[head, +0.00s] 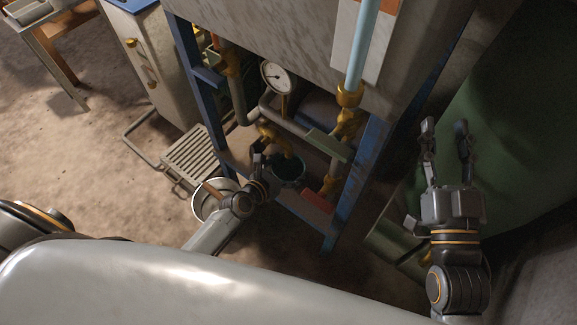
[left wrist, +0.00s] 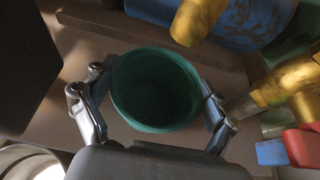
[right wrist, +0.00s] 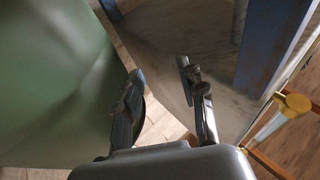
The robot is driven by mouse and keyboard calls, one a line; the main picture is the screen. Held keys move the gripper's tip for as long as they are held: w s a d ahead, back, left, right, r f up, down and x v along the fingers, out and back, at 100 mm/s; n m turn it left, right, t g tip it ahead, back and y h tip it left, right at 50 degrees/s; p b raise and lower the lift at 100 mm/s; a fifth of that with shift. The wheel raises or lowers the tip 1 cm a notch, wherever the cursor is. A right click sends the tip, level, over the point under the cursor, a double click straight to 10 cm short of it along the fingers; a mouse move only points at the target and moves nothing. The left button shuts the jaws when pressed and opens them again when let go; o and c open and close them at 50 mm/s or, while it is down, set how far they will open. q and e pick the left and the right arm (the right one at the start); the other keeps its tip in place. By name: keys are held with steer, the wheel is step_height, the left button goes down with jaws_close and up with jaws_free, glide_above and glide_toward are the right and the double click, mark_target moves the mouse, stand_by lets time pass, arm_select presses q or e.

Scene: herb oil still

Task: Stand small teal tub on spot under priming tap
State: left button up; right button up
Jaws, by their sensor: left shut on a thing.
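The small teal tub (left wrist: 153,88) is between the two fingers of my left gripper (left wrist: 152,103), which is shut on it. The tub's opening faces the left wrist camera, and it looks empty. In the head view the tub (head: 289,169) is low inside the blue frame, partly hidden by my left gripper (head: 266,170). A brass tap (head: 272,136) hangs just above and beside the tub; its spout also shows in the left wrist view (left wrist: 197,20). I cannot tell whether the tub touches the surface below. My right gripper (head: 447,150) is open and empty, beside the green tank.
A blue frame (head: 340,185) with pipes and a pressure gauge (head: 276,77) surrounds the left gripper. A pale round bucket (head: 205,203) stands at its front left. A slatted step (head: 196,156) is further left. A large green tank (head: 525,120) fills the right.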

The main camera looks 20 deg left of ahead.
steer(key=shift+r, duration=0.1)
arm_select(q)
steer(key=shift+f, duration=0.1)
steer(key=o, duration=1)
arm_select(e)
steer(key=shift+s+r+t, duration=0.1)
steer(key=shift+r+t, duration=0.2)
steer(key=shift+r, duration=0.05)
steer(key=shift+f, duration=0.1)
